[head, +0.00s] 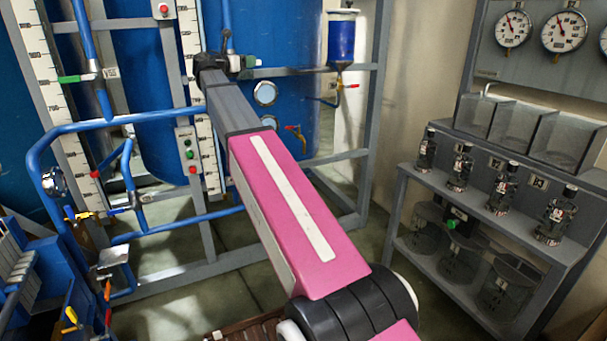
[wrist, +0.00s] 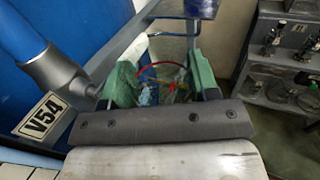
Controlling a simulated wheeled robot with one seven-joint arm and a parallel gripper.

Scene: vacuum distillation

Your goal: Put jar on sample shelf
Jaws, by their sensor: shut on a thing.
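My gripper (wrist: 165,85) has green fingers closed on a clear, see-through jar (wrist: 150,92), and a red arc shows around it. The jar's outline is faint against the blue and yellow parts behind it. In the head view my arm reaches away to the blue tank frame, and the gripper (head: 232,62) is small there; I cannot make out the jar in that view. The sample shelf is probably the grey rack (head: 480,212) at the right, well away from my gripper. It holds several dark-capped bottles (head: 503,187). It also shows at the right of the wrist view (wrist: 285,98).
A blue tank (head: 275,110) stands behind a grey frame with blue pipes (head: 110,122) and valves. A blue vessel (head: 341,40) hangs right of my gripper. Large clear jars (head: 460,258) stand on the rack's lower level. Open floor (head: 385,270) lies between frame and rack.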

